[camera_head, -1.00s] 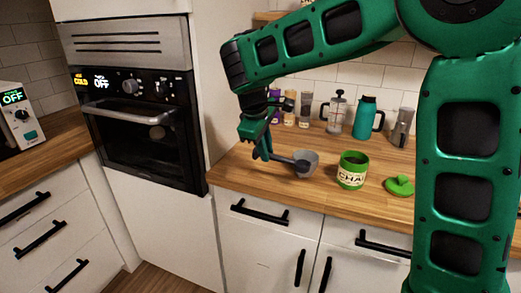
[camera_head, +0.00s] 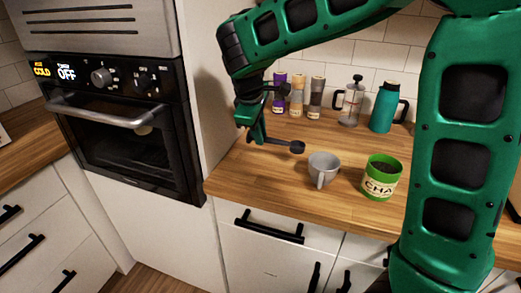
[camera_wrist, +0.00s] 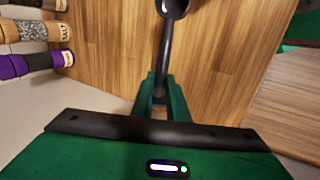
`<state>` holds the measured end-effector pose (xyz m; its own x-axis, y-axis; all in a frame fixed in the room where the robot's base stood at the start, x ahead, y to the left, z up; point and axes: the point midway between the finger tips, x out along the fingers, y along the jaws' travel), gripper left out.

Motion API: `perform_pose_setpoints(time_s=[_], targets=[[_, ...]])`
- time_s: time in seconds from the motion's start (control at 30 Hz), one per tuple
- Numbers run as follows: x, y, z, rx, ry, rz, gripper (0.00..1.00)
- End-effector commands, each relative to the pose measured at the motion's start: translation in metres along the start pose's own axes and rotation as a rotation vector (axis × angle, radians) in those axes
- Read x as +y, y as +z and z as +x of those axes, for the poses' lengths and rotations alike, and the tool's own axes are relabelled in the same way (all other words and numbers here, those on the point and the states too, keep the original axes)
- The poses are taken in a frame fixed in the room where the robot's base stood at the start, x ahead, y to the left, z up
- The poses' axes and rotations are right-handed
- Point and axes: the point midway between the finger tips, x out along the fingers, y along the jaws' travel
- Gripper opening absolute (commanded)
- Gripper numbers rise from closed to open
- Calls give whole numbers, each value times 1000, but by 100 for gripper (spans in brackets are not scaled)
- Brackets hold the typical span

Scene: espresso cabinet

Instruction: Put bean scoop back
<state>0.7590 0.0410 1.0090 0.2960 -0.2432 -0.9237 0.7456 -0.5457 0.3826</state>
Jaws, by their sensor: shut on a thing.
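My gripper (camera_head: 257,137) is shut on the handle of the dark bean scoop (camera_head: 297,147). The scoop's bowl points right, above the wooden counter and to the upper left of the grey mug in the head view. In the wrist view the scoop (camera_wrist: 166,45) reaches forward from between my green fingers (camera_wrist: 159,95), with its bowl at the top edge. The green canister (camera_head: 381,187) labelled "CHA…" stands open on the counter, right of the mug, with dark contents. I cannot tell what is in the scoop's bowl.
The grey mug (camera_head: 323,168) stands on the counter (camera_head: 262,180). Behind are several capped jars (camera_head: 298,95), a French press (camera_head: 350,101) and a teal jug (camera_head: 384,107). A tall oven cabinet stands left. The counter's left front area is clear.

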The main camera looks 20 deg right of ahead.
Motion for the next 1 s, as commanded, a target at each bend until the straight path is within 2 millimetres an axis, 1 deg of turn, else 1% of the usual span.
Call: perform_pose_setpoints(time_s=[0.03, 0.27, 0.4, 0.5, 0.83, 0.87, 0.9, 0.93, 1.0], targets=[[-4, -1, 6, -2, -2, -3, 0], [-11, -3, 19, 1, -1, -6, 0], [-19, -4, 37, 0, -1, -7, 0], [-22, -5, 45, 2, -1, -8, 0], [-23, -5, 47, 3, 0, -6, 0], [-23, -5, 47, 3, 0, -6, 16], [-23, -5, 47, 3, 0, -6, 25], [-23, -5, 47, 3, 0, -6, 32], [-23, -5, 47, 3, 0, -6, 32]])
